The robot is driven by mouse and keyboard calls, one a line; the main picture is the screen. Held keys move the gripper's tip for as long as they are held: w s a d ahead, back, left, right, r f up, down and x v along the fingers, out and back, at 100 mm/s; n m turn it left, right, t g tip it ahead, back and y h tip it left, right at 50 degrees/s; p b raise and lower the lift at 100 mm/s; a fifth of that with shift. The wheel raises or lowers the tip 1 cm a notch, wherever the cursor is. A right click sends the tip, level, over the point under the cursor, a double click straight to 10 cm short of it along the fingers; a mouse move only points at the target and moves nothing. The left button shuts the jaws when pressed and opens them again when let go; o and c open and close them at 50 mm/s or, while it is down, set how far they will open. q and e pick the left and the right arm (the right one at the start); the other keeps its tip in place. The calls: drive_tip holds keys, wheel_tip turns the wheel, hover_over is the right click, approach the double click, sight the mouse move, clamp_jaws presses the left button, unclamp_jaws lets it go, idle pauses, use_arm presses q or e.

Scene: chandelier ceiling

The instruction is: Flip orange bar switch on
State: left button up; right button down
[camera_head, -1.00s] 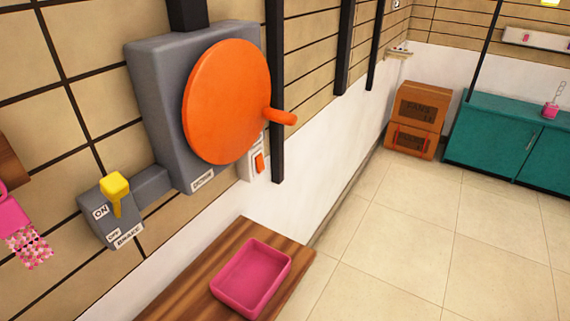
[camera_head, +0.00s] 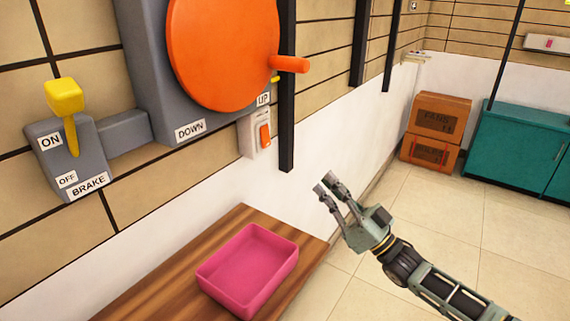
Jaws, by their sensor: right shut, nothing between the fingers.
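The orange bar switch (camera_head: 265,135) is a small orange rocker on a white wall plate (camera_head: 253,142). It sits low on the wall, below the large orange wheel and just left of a black vertical post. My right gripper (camera_head: 327,185) is shut and empty. In the picture it is to the right of the switch and lower, apart from it, with its fingers pointing up and left. My left gripper is not in view.
A grey box carries the orange wheel (camera_head: 222,50) with its protruding handle (camera_head: 290,64). A yellow brake lever (camera_head: 64,97) is at left. A pink tray (camera_head: 248,268) lies on a wooden surface (camera_head: 150,297). The black post (camera_head: 286,120) is beside the switch. Open floor lies right.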

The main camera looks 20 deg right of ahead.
sight(265, 136)
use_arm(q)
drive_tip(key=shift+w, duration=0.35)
use_arm(e)
drive_tip(key=r, duration=0.1)
drive_tip(key=s+r+n+y, duration=0.1)
drive_tip(key=a+r+y, duration=0.1)
drive_tip(key=shift+s+r, duration=0.25)
drive_tip(key=shift+s, duration=0.15)
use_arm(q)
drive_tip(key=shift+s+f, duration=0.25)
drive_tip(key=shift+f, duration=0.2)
use_arm(e)
drive_tip(key=w+a+f+x, duration=0.1)
drive_tip(key=f+x, duration=0.1)
drive_tip(key=x, duration=1)
drive_tip(key=shift+w+a, duration=0.3)
drive_tip(key=shift+w, duration=0.15)
